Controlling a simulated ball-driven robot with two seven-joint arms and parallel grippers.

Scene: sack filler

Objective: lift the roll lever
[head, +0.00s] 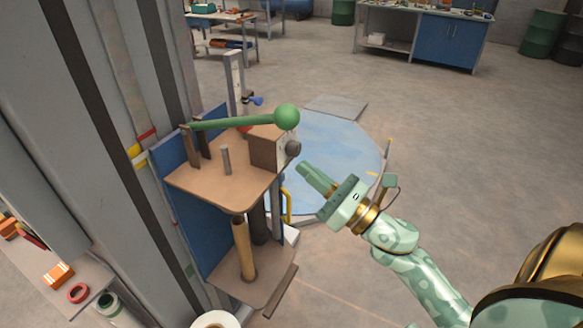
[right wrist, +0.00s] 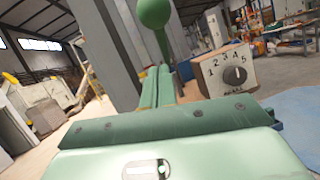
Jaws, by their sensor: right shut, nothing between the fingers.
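The lever is a green bar (head: 235,123) with a round green ball knob (head: 286,116), on top of a brown shelf stand. It runs nearly level, its ball end to the right. In the right wrist view the ball (right wrist: 155,11) stands at the top, beyond my fingers. My right gripper (head: 303,168) is shut and empty, below and to the right of the ball in the head view, apart from the lever. Its closed fingers also show in the right wrist view (right wrist: 157,85). My left gripper is not in view.
A box (right wrist: 228,70) with a black dial and numbers sits under the ball end; its dark knob (head: 293,147) faces my gripper. The brown shelf (head: 215,185) holds a short upright peg (head: 226,160). A blue round floor plate (head: 335,150) lies behind. Open floor lies right.

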